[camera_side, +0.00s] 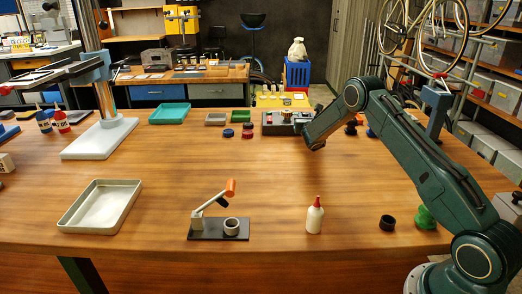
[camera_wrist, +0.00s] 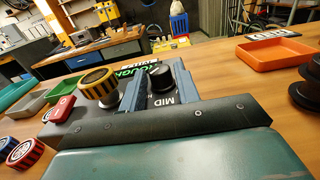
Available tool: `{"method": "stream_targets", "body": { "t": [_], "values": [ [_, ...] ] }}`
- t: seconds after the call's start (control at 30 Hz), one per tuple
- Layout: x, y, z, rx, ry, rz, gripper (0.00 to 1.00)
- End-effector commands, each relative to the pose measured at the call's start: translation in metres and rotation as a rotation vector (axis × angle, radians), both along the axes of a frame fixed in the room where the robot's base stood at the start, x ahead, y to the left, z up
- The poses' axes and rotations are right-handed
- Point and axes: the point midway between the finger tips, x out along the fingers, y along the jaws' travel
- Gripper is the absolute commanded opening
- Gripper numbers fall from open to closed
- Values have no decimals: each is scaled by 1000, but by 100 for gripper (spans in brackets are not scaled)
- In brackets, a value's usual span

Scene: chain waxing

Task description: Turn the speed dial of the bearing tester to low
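The bearing tester (camera_side: 283,128) is a dark box with knobs on top, at the back middle of the bench in the side view. In the wrist view, its black dial (camera_wrist: 160,76) lies just beyond my gripper (camera_wrist: 159,92), between the two blue-grey fingers in the picture. The fingers stand apart, and I see no clear contact with the dial. A "MID" label shows close to the dial and a green "ROUGH" label behind it. A yellow-and-black striped knob (camera_wrist: 97,84) stands left of the fingers. The dial's pointer is too small to read. In the side view, my arm hides the tester's right end.
A red button (camera_wrist: 60,109) is at the tester's left. Red tins (camera_wrist: 26,153) lie left of it. An orange tray (camera_wrist: 275,54) and dark discs (camera_wrist: 307,92) stand to the right. A metal tray (camera_side: 101,206), lever fixture (camera_side: 218,227) and white bottle (camera_side: 314,217) are in front.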

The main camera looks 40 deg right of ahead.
Motion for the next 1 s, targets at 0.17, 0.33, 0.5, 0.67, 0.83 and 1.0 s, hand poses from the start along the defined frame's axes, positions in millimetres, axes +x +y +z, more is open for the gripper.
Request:
{"method": "stream_targets", "body": {
  "t": [0.17, 0.33, 0.5, 0.67, 0.83, 1.0],
  "values": [
    [0, 0, 0, 0, 0, 0, 5],
    [0, 0, 0, 1, 2, 7, 5],
    [0, -2, -1, 3, 6, 39, 5],
    [-1, -3, -2, 5, 6, 82, 5],
    [-2, -3, -2, 4, 4, 120, 5],
    [-2, -2, -1, 3, 0, 135, 5]
  ]
}}
